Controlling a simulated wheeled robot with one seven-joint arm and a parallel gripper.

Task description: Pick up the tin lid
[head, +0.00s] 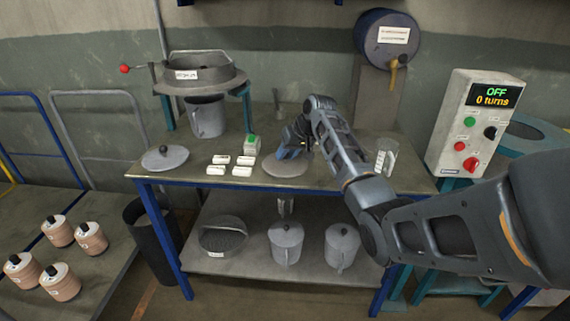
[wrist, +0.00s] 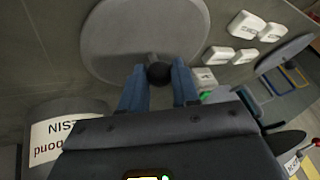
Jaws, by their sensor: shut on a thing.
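A round grey tin lid (head: 285,168) is at the middle of the workbench top, below my gripper (head: 291,150). In the wrist view the lid (wrist: 135,35) fills the upper middle, and its dark round knob (wrist: 158,74) sits between the two blue fingers of my gripper (wrist: 159,88). My gripper is shut on the knob. I cannot tell whether the lid rests on the bench or is just above it. A second grey lid with a black knob (head: 165,159) lies at the bench's left end.
Several white blocks (head: 242,171) and a green-topped item (head: 252,145) are left of my gripper. A clear container (head: 386,155) stands to the right. A sieve-like pan (head: 201,77) stands over a jug (head: 206,118) at back left. Lidded cans (head: 286,243) are on the lower shelf.

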